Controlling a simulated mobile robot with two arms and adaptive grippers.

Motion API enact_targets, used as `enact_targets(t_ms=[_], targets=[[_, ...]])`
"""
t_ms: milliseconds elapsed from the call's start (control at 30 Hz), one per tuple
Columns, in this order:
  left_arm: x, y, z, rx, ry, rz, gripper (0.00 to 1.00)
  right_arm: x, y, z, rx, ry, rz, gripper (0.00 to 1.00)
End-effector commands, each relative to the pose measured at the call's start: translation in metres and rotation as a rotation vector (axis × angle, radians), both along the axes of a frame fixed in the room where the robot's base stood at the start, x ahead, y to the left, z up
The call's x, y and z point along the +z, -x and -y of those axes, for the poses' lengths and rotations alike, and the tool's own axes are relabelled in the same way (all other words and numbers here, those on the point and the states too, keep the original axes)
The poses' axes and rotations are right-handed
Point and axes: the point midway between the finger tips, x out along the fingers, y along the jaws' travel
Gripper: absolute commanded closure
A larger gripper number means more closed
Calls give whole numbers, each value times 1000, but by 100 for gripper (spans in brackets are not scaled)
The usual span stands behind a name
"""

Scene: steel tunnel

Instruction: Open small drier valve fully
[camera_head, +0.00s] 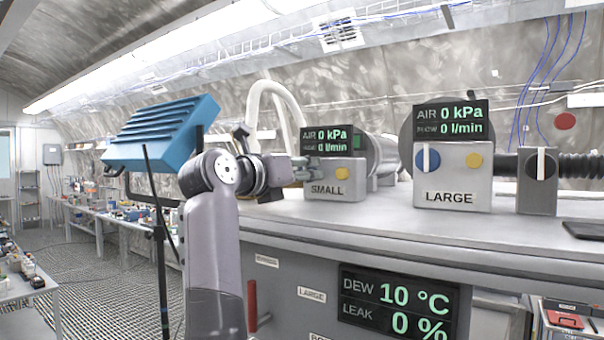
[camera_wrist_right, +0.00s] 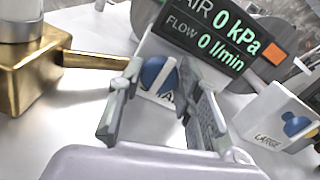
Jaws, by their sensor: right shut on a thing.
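The small drier box (camera_head: 350,191), labelled SMALL, stands on the grey bench with a yellow button on its front. Its display (camera_head: 327,140) reads AIR 0 kPa and FLOW 0 l/min. My right gripper (camera_head: 304,168) is at the left part of the box front and hides the valve in the head view. In the right wrist view, the blue round valve knob (camera_wrist_right: 154,72) with a white stripe sits between the two fingers of my right gripper (camera_wrist_right: 160,86). The fingers are shut on it. My left gripper is not in view.
The large drier box (camera_head: 452,180), with a blue knob and 0 readings, stands to the right. A black valve knob (camera_head: 542,164) is beyond it. A lower panel (camera_head: 400,303) reads DEW 10 °C, LEAK 0 %.

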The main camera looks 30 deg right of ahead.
Motion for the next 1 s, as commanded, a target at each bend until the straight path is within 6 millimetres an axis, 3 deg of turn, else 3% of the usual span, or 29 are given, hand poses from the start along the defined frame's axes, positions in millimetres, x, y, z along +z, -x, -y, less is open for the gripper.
enact_targets(t_ms=[300,667,767,1000], targets=[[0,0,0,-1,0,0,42,0,0,0,0,0,-1,49],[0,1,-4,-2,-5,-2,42,0,1,-3,1,1,-1,48],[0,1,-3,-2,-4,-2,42,0,4,-13,4,0,-1,48],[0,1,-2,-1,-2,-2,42,0,23,-59,6,0,0,48]])
